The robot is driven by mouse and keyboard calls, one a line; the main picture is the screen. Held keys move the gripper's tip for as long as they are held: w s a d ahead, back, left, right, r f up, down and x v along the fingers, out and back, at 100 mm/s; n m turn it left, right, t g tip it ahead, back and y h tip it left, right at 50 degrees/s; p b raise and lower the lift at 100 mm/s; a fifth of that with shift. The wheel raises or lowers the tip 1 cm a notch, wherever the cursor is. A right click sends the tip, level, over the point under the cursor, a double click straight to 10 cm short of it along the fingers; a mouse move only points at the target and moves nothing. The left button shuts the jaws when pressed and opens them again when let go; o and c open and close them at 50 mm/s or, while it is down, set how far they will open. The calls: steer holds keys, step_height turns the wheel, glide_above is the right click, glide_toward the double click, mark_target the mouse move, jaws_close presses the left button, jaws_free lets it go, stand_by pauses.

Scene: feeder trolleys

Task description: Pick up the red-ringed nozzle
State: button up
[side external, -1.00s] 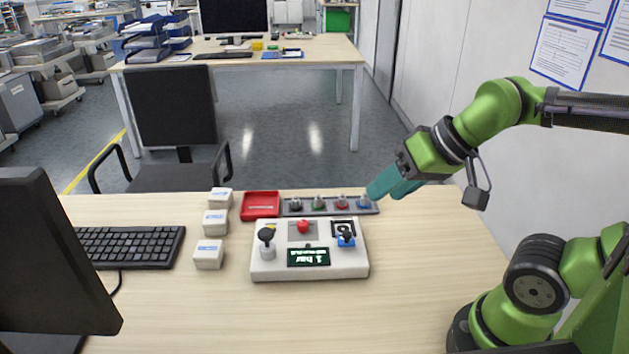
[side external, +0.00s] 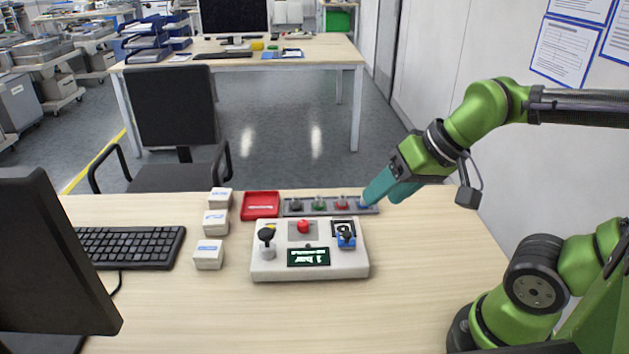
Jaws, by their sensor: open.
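The red-ringed nozzle (side external: 342,203) stands upright in a dark grey rack (side external: 331,210) at the back of the table. The rack also holds a dark nozzle (side external: 296,204), a green-ringed nozzle (side external: 319,203) and a blue-ringed nozzle (side external: 364,203) in the same row. My gripper (side external: 372,200) has teal fingers and reaches in from the right, tilted down. Its tips are at the rack's right end, by the blue-ringed nozzle and partly in front of it, right of the red-ringed one. The gripper is open; I cannot see anything between the fingers.
A white control box (side external: 310,273) with knobs and a display stands just in front of the rack. A red tray (side external: 261,205) lies left of the rack. Several small white boxes (side external: 209,254), a keyboard (side external: 130,248) and a monitor (side external: 50,265) are at left.

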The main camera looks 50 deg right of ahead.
steer(key=w+d+f+m+g+h, duration=0.1)
steer(key=w+d+f, duration=0.2)
steer(key=w+d, duration=0.25)
steer(key=w+d+f+g+h, duration=0.1)
steer(key=w+d+f+g, duration=0.2)
steer(key=w, duration=0.4)
steer(key=t+h, duration=0.1)
steer(key=h, duration=0.1)
glide_toward(343, 194)
steer(key=shift+m, duration=0.3)
steer(key=x, duration=0.4)
steer(key=shift+x, duration=3)
steer(key=shift+s+a, duration=0.1)
steer(key=shift+c, duration=0.2)
steer(key=c, duration=0.9)
